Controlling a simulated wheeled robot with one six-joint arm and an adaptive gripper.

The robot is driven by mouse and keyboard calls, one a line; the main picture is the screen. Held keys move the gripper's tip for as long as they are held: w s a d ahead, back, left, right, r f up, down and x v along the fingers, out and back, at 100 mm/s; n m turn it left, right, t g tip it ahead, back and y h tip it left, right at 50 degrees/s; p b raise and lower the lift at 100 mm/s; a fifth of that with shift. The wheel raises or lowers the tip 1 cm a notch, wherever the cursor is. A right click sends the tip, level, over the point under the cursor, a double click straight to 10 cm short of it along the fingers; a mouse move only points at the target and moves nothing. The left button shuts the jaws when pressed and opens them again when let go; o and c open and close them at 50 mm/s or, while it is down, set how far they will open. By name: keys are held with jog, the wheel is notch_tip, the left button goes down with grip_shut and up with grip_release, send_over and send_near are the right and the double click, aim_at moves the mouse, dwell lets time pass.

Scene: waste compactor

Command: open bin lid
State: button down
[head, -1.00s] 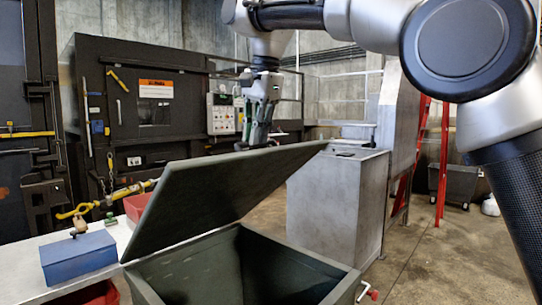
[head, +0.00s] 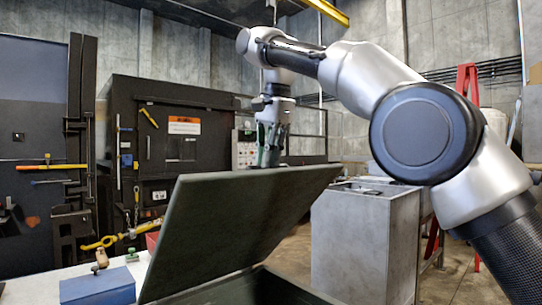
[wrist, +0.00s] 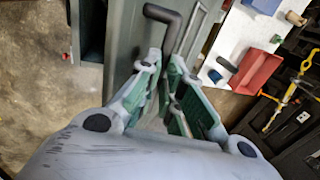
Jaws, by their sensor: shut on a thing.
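The bin lid (head: 235,225) is a dark grey-green panel, raised at a steep tilt above the open bin (head: 245,290). The bin shows only at the bottom of the head view. My gripper (head: 268,160) is at the lid's raised edge, pointing down. In the wrist view my gripper (wrist: 161,66) has its green-padded fingers close around a dark bent handle (wrist: 166,24) on the lid (wrist: 120,45). The exact contact is partly hidden by the fingers.
A grey metal cabinet (head: 350,245) stands right of the lid. A blue box (head: 97,288) is on the white table at lower left. The dark compactor (head: 170,150) is behind. A red bin (wrist: 258,72) shows in the wrist view.

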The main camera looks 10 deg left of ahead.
jog(key=c, duration=1.9)
grip_release()
jog(key=shift+w+a+f, duration=0.15)
jog(key=shift+a+f, duration=0.3)
jog(key=shift+f, duration=0.4)
jog(key=o, duration=0.4)
jog(key=shift+w+a+f, duration=0.25)
jog(key=shift+w+a, duration=0.05)
jog(key=shift+a, duration=0.1)
jog(key=shift+d+r, duration=0.2)
jog(key=shift+r, duration=0.05)
jog(key=shift+s+d, duration=0.1)
